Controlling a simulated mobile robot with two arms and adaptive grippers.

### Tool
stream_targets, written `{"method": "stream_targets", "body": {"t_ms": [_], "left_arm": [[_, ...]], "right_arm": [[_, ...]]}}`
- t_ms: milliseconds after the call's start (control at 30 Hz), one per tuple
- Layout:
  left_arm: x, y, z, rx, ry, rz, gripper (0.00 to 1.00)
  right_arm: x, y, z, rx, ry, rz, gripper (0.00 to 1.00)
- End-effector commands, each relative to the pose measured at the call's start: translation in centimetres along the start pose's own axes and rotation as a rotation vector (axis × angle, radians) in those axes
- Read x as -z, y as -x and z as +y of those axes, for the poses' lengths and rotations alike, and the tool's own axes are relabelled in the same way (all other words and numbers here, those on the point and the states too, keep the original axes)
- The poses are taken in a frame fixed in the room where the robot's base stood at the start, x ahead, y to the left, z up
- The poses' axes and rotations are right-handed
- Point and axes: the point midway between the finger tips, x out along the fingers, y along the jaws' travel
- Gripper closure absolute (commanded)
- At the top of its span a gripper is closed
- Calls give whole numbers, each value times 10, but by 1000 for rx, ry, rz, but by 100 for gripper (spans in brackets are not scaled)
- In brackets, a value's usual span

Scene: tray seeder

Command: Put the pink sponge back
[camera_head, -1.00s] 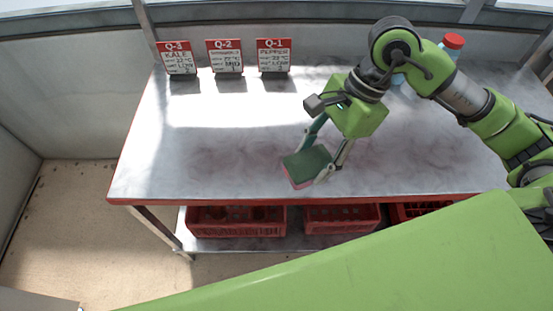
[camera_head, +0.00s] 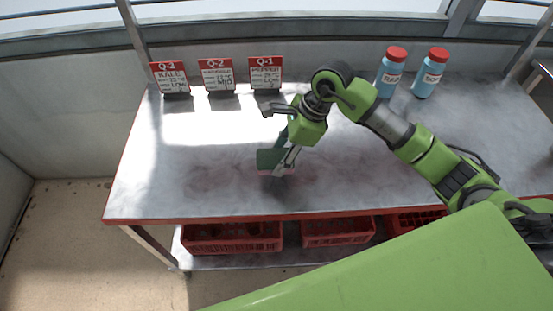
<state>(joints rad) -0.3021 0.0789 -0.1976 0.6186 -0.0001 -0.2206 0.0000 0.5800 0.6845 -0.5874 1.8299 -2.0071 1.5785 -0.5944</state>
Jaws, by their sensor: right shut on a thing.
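The sponge (camera_head: 268,159) has a dark green face on top and a thin pink layer along its lower edge. It is over the front middle of the metal table (camera_head: 180,190). My right gripper (camera_head: 282,157) comes down from the upper right and is shut on the sponge. The fingers hide part of the sponge's right side. I cannot tell whether the sponge touches the tabletop. My left gripper is not in view.
Three signs, Q-3 (camera_head: 170,78), Q-2 (camera_head: 217,76) and Q-1 (camera_head: 265,74), stand at the back left. Two blue bottles with red caps (camera_head: 390,72) (camera_head: 430,73) stand at the back right. Red crates (camera_head: 232,238) sit on the shelf below.

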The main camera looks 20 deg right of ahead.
Motion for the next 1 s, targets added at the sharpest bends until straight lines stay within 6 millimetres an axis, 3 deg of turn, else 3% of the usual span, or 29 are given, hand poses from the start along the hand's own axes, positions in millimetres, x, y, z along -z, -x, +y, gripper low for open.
{"method": "stream_targets", "body": {"t_ms": [300,500,867,900,933,1000], "left_arm": [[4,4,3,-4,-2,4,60],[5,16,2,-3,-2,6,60],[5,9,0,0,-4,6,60],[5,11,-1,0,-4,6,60],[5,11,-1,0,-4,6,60],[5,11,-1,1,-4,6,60]], "right_arm": [[0,-23,-15,-2,-1,-1,76],[10,-46,-14,-2,-2,-2,76],[14,-53,-15,1,1,0,76],[13,-52,-15,1,1,-1,48],[13,-51,-15,1,1,-1,41],[13,-51,-15,1,1,-1,39]]}}
